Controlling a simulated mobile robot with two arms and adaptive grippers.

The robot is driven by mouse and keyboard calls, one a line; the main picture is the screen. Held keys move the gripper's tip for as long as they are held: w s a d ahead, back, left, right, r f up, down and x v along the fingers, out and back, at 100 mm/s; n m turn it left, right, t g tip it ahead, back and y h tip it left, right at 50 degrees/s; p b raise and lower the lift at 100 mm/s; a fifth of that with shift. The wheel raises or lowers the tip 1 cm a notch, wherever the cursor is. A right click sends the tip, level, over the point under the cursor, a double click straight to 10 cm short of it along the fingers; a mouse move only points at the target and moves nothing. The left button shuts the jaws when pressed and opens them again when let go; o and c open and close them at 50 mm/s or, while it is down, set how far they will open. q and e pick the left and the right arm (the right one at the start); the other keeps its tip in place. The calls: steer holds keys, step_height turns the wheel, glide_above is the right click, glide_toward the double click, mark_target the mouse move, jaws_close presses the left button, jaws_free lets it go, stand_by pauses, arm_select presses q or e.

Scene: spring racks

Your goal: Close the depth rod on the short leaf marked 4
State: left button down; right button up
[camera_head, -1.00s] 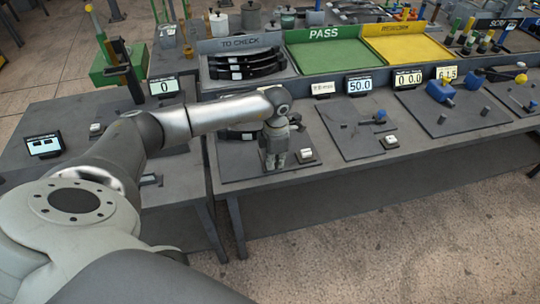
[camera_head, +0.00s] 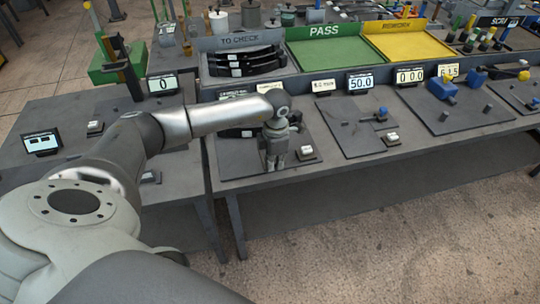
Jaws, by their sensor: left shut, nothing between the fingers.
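My left gripper (camera_head: 277,164) points down over the dark plate (camera_head: 232,168) at the left end of the long bench. It is shut, with nothing seen between its fingers. A dark curved leaf (camera_head: 236,133) lies behind the gripper, partly covered by my left arm. I cannot read a mark 4 on it, and I cannot make out the depth rod for certain. My right gripper is not in view.
A small white-topped block (camera_head: 306,153) stands just right of my left gripper. Dark leaves (camera_head: 245,64) lie in the TO CHECK tray (camera_head: 241,43). The green PASS tray (camera_head: 333,55) and the yellow tray (camera_head: 412,43) stand behind. The bench front edge is close to the gripper.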

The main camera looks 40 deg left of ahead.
arm_select(q)
steer(key=shift+w+a, duration=0.1)
stand_by(0.4)
steer(key=shift+w+a+b, duration=0.85)
steer(key=shift+a+b, duration=0.2)
steer(key=shift+w+a+b, duration=0.85)
steer(key=shift+a+b, duration=0.15)
steer(key=shift+r, duration=0.15)
steer(key=shift+w+a+r, duration=0.1)
stand_by(0.7)
steer(key=shift+s+d+r+p, duration=0.1)
steer(key=shift+r+p, duration=1.05)
steer(key=shift+r, duration=0.55)
steer(key=shift+s+d+r+p, duration=0.1)
steer(key=shift+r+p, duration=1.05)
steer(key=shift+r, duration=0.5)
steer(key=shift+d+f, duration=0.1)
